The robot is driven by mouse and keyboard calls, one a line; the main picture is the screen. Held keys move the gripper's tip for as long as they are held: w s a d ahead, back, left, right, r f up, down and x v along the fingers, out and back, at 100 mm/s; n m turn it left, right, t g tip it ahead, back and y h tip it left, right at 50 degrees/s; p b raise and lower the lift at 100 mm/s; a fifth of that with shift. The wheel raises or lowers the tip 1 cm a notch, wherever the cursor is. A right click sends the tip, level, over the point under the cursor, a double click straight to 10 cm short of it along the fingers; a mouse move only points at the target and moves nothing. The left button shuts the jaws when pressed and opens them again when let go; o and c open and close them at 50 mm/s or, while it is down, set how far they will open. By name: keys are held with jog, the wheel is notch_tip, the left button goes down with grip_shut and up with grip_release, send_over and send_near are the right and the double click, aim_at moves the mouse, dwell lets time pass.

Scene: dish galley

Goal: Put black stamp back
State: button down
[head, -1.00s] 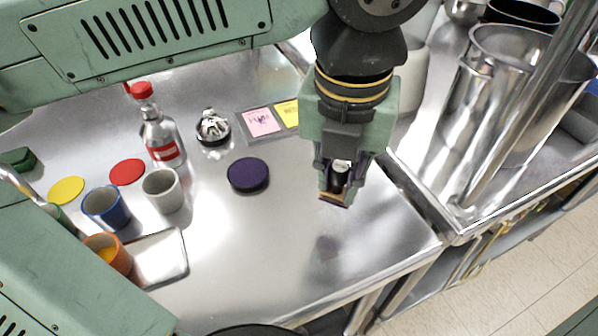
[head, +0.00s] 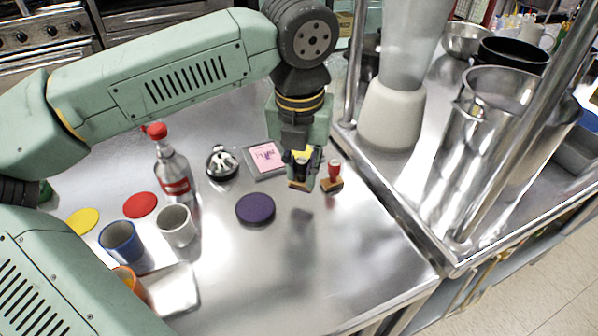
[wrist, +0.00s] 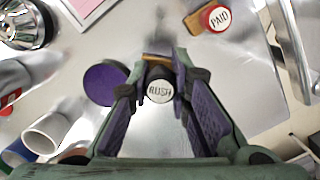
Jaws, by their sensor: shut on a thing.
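The black stamp (head: 300,166), with a wooden base and a round top reading RUSH (wrist: 160,92), is between the fingers of my gripper (head: 303,172). My gripper is shut on it, and it looks held above the steel table, with a dark reflection below it. The red stamp (head: 334,170) stands on the table just right of my gripper; its top reads PAID in the wrist view (wrist: 214,18). A dark purple round pad (head: 255,209) lies to the left. A grey tray with a pink note (head: 267,157) and a yellow note lies behind, partly hidden by my gripper.
A silver bell (head: 221,162), a red-capped bottle (head: 173,172), a grey cup (head: 177,226), a blue cup (head: 122,241) and red and yellow discs stand left. A blender (head: 392,115) and metal pots (head: 480,140) are right, beyond a post and counter gap. The front table is clear.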

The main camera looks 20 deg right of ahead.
aim_at(299, 177)
jog(key=shift+w, duration=0.6)
notch_tip(299, 177, down, 3)
jog(key=shift+r+p, duration=0.1)
jog(key=shift+p, duration=0.7)
jog(key=shift+f, duration=0.45)
jog(key=shift+f+b, duration=0.25)
jog(key=shift+b, duration=0.1)
jog(key=c, duration=1.5)
grip_release()
jog(key=shift+s+r, duration=0.1)
jog(key=shift+r, duration=0.1)
jog(key=shift+r+p, duration=0.25)
jog(key=shift+p, duration=0.25)
jog(key=r, duration=0.4)
jog(key=r+b, duration=0.1)
jog(key=r, duration=0.2)
jog(key=s+a+r+b, duration=0.1)
jog(key=r, duration=0.3)
jog(key=shift+s+r, duration=0.1)
jog(key=shift+r, duration=0.2)
